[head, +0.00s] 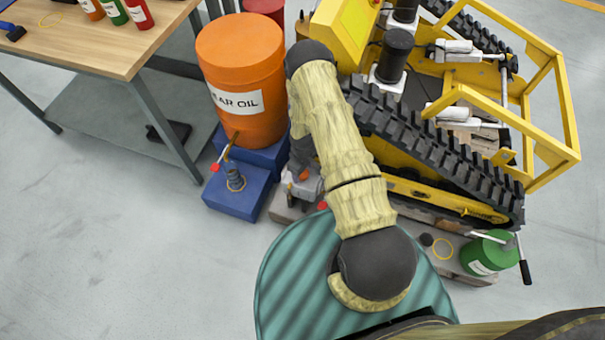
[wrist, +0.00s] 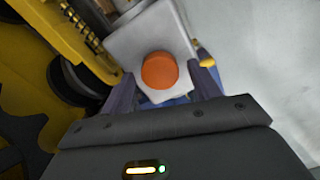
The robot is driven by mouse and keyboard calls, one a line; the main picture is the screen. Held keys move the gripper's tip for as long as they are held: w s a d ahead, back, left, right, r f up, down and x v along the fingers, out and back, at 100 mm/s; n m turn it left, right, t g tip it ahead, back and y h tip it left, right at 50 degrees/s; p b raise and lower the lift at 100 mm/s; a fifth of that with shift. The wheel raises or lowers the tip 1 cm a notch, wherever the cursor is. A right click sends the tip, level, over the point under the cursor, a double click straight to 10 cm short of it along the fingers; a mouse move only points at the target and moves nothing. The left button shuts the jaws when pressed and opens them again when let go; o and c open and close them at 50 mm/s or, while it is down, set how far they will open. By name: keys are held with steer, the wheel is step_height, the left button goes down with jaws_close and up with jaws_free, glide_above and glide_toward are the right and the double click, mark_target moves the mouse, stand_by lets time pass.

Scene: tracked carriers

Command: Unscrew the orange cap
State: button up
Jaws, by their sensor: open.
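The orange cap (wrist: 159,70) is round and seen from above in the wrist view. It sits on top of a pale grey box-like housing (wrist: 128,45). My gripper (wrist: 164,76) is open, with one finger on each side of the cap and visible gaps between. I cannot tell how far the fingertips are above the housing. In the head view my arm reaches down between the orange drum and the yellow tracked carrier. A small orange patch shows there beside my gripper (head: 303,182), and my arm partly hides that spot.
An orange oil drum (head: 240,62) stands over blue boxes (head: 236,192) at the left. The yellow carrier (head: 440,185) with black tracks is close on the right. A green can (head: 484,256) stands at lower right. A wooden workbench (head: 95,38) is at upper left. Grey floor is clear at lower left.

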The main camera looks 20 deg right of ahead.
steer(key=m, duration=0.2)
steer(key=shift+m, duration=0.3)
steer(key=c, duration=0.8)
steer(key=n, duration=0.3)
steer(key=shift+n, duration=0.3)
steer(key=n, duration=0.5)
steer(key=shift+n, duration=0.6)
